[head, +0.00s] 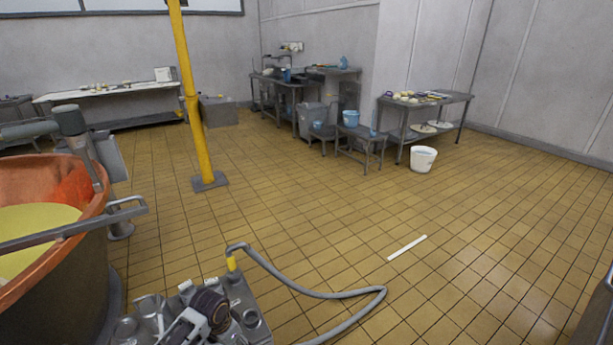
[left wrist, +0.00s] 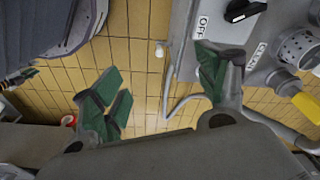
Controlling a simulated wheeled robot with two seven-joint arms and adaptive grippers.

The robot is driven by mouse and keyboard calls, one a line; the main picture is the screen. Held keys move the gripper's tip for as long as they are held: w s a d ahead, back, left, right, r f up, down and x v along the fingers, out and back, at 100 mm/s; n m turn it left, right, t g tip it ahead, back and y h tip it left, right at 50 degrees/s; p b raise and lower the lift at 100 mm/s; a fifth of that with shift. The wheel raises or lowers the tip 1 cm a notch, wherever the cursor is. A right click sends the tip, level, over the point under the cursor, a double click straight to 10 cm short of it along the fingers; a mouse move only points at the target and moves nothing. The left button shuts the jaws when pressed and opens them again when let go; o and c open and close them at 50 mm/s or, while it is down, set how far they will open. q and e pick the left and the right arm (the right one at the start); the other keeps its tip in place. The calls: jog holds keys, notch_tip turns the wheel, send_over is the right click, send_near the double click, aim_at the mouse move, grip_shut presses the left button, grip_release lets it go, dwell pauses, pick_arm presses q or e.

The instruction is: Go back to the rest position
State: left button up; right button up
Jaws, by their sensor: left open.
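My left gripper (left wrist: 160,88) shows in the left wrist view with its green-padded fingers spread wide and nothing between them. The tiled floor shows through the gap. Its right finger overlaps the edge of a grey control panel (left wrist: 262,45) with a black knob and an "OFF" label. I cannot tell whether finger and panel touch. In the head view, a white and black part at the bottom sits over the grey machine (head: 243,312); I cannot make out the left gripper's fingers there. My right gripper is in neither view.
A copper vat (head: 60,275) with yellowish contents stands at the left. A grey hose (head: 340,295) loops over the floor from the machine. A yellow post (head: 190,90) stands behind. Tables and a white bucket (head: 423,158) are farther back.

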pick_arm(q)
jog(key=s+r+n+t, duration=0.3)
jog(key=s+r+n, duration=0.2)
jog(key=s+r, duration=0.85)
jog(key=s+f+g+p, duration=0.3)
jog(key=f+p, duration=0.6)
jog(key=f, duration=1.9)
jog(key=s+a+f+p, duration=0.1)
jog(key=s+f+p, duration=0.1)
jog(key=s, duration=0.5)
jog(key=s+a+f+p, duration=0.2)
jog(key=s+f, duration=0.3)
jog(key=s, duration=0.3)
jog(key=s+a+f+y+p, duration=0.1)
jog(key=s+f+p, duration=0.2)
jog(key=s, duration=0.5)
jog(key=shift+a+f, duration=0.35)
jog(key=shift+f, duration=0.15)
pick_arm(e)
jog(key=s+a+r, duration=0.1)
jog(key=a+r, duration=0.1)
jog(key=r, duration=0.5)
jog(key=s+a+r, duration=0.1)
jog(key=a+r, duration=0.2)
jog(key=r, duration=0.5)
jog(key=shift+s+a+r+y, duration=0.2)
jog(key=shift+s+r+y, duration=0.05)
jog(key=shift+r+y, duration=0.05)
